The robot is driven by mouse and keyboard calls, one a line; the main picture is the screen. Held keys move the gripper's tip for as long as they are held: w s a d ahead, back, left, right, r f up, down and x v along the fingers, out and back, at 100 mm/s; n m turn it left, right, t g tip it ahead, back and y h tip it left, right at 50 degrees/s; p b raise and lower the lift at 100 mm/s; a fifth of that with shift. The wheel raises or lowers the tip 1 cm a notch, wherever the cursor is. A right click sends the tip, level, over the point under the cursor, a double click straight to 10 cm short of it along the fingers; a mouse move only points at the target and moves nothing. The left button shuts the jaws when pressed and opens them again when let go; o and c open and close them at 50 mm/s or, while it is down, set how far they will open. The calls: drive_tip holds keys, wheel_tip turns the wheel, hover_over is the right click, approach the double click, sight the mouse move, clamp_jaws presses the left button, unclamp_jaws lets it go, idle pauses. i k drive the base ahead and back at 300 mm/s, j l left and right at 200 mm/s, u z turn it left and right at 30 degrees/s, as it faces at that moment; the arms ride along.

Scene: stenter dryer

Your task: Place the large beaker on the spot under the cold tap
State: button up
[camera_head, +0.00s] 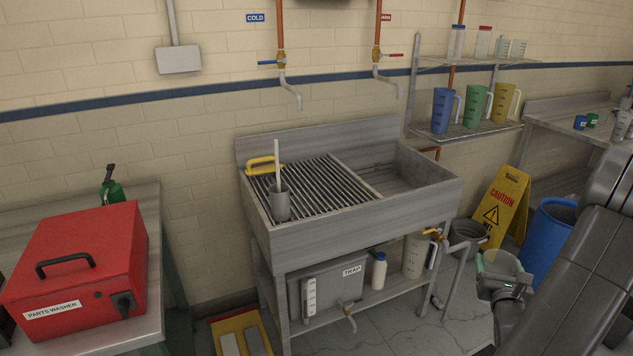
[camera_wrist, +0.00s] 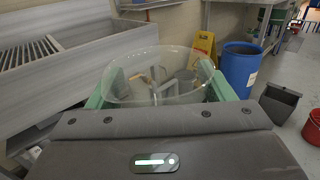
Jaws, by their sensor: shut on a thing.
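My gripper (camera_head: 500,272) is at the lower right in the head view, to the right of the sink and below its rim. It is shut on a clear large beaker (camera_wrist: 160,62), which appears between the green finger pads in the wrist view. The beaker looks empty and shows only partly in the head view (camera_head: 506,264). The cold tap (camera_head: 282,62) has a blue lever and hangs on the wall under a COLD sign. Its spout points down over the slatted drainer (camera_head: 325,186) on the left of the sink. No separate mark for the spot is clear.
A grey pot (camera_head: 280,205) with a white stick stands at the drainer's front left, and a yellow-handled brush (camera_head: 263,164) lies behind it. The red-lever tap (camera_head: 380,62) hangs right. The sink's front wall (camera_head: 365,222), yellow caution sign (camera_head: 500,206) and blue bin (camera_head: 549,238) are nearby.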

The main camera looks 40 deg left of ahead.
sight(302, 184)
drive_tip(key=i+l+u, duration=0.2)
drive_tip(key=u, duration=0.2)
drive_tip(key=i+l+u, duration=0.25)
drive_tip(key=u, duration=0.15)
drive_tip(key=i+l+u, duration=0.15)
drive_tip(key=l+u, duration=0.2)
drive_tip(key=i+l+u, duration=0.15)
drive_tip(key=l+u, duration=0.25)
